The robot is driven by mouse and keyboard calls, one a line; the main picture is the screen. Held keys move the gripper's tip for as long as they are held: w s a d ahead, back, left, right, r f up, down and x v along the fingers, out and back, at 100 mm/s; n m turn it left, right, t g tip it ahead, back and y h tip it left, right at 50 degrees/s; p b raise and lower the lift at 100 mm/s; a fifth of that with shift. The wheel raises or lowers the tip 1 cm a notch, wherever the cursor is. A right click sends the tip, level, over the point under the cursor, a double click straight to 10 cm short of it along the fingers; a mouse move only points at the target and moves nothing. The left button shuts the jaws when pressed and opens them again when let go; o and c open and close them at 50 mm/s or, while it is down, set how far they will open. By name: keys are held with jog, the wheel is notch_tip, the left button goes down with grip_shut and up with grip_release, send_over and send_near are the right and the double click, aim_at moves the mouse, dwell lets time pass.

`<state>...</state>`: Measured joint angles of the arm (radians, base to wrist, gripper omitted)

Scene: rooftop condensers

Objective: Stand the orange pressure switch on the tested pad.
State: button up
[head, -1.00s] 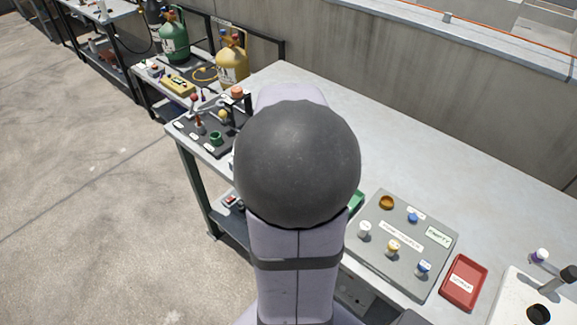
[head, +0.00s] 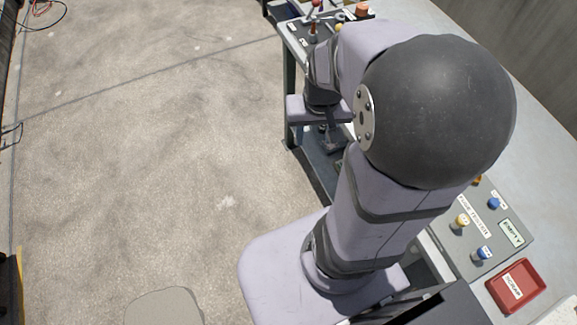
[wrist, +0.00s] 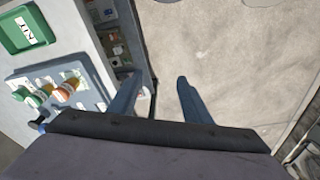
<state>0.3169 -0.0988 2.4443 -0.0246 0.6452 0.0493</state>
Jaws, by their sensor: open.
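My gripper (wrist: 157,92) is open and empty in the wrist view, its two fingers apart over the bench edge and the concrete floor. Orange cylindrical pieces (wrist: 63,94) lie or stand beside green ones on a pale labelled board at the left of the wrist view, apart from my fingers. I cannot tell whether one is the pressure switch. My arm hides much of the bench there. No label reading "tested" is legible, so I cannot pick out the pad.
A green tray (wrist: 20,38) marked KIT sits on the bench. A grey board (head: 445,232) with knobs and an EMPTY label, and a red tray (head: 535,283), are at the right of the head view. A lower shelf (wrist: 113,40) has small items.

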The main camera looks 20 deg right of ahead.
jog(key=s+a+f+n+g, duration=0.1)
jog(key=s+a+n, duration=0.3)
jog(key=a, duration=0.5)
jog(key=shift+s+f+g+y, duration=0.3)
jog(key=shift+s+f+y, duration=0.1)
jog(key=shift+s+f, duration=0.15)
jog(key=shift+w+a, duration=0.1)
notch_tip(320, 180, down, 14)
jog(key=b, duration=1.3)
jog(key=shift+r+b, duration=0.15)
jog(key=shift+b, duration=0.2)
